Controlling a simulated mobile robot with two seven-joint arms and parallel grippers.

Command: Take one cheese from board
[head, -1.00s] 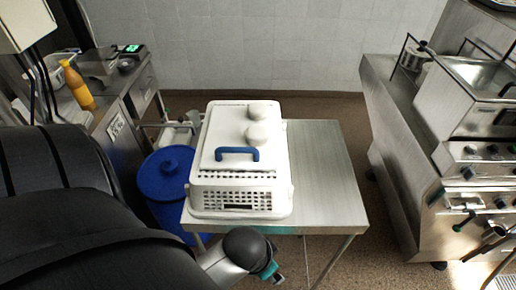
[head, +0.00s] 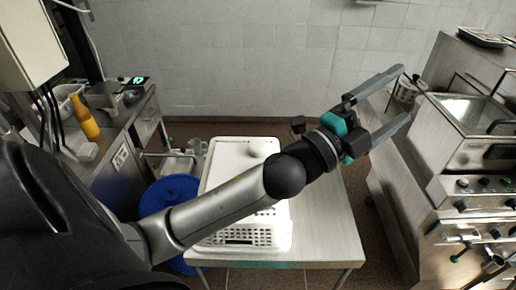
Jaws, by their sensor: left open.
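A white round cheese (head: 265,147) sits on the white board (head: 227,160), which lies on top of a white perforated basket (head: 272,236). The other cheese and the board's blue handle are hidden behind my left arm. My left gripper (head: 405,94) is open and empty. It is raised to the right of the board, with its fingers pointing right, apart from the cheese. My right gripper is not in view.
The basket stands on a steel table (head: 335,225), whose right part is bare. A blue lidded bin (head: 168,196) is left of it. Steel kitchen equipment (head: 470,150) stands at the right, behind the gripper's fingers. A counter with an orange bottle (head: 85,118) is at the left.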

